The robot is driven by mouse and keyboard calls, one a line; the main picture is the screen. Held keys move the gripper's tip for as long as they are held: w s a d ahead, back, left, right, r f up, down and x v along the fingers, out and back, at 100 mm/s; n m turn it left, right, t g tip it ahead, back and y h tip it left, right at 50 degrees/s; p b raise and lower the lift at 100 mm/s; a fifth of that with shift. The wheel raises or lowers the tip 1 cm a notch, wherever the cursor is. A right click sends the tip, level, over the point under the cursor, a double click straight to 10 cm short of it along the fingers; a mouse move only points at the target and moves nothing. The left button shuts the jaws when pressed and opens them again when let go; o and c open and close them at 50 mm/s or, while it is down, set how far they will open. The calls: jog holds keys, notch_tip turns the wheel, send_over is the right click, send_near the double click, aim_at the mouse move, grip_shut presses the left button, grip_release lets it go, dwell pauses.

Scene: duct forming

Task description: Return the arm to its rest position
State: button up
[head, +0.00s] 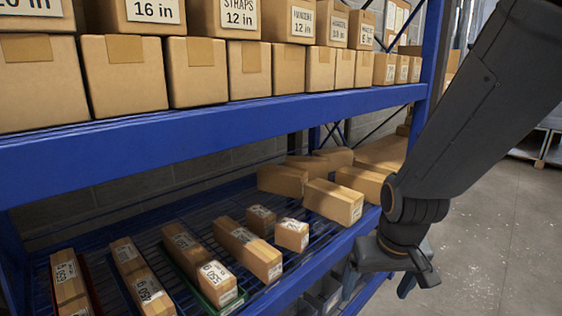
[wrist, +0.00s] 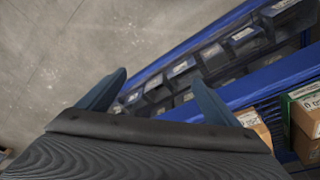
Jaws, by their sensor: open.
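My dark grey arm (head: 470,110) reaches down from the upper right of the head view, in front of the rack's right end. My gripper (head: 378,282) hangs at its lower end, pointing down beside the blue lower shelf edge, partly hidden by the wrist. In the wrist view my gripper (wrist: 159,77) shows two blue-grey fingers spread wide apart with nothing between them. Beyond the fingers lie the concrete floor and the rack's lower front.
A blue rack (head: 230,127) fills the left and middle. Labelled cartons (head: 235,245) lie on its wire lower shelf, with boxes (head: 125,75) above. Grey bins (wrist: 212,52) sit low in the rack. The concrete floor (head: 490,240) at right is clear.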

jog(key=s+a+r+n+g, duration=0.1)
jog(key=s+a+r+n, duration=0.15)
jog(key=s+a, duration=0.5)
jog(key=s+a+r+n+g, duration=0.15)
jog(key=s+a+n, duration=0.3)
jog(key=a, duration=0.65)
jog(key=s+d+r+m+p, duration=0.1)
jog(key=d+r+m+p, duration=0.6)
jog(key=d+r+p, duration=1.1)
jog(key=shift+d+r+p, duration=0.15)
jog(key=shift+r+p, duration=1.5)
jog(key=shift+p, duration=2.3)
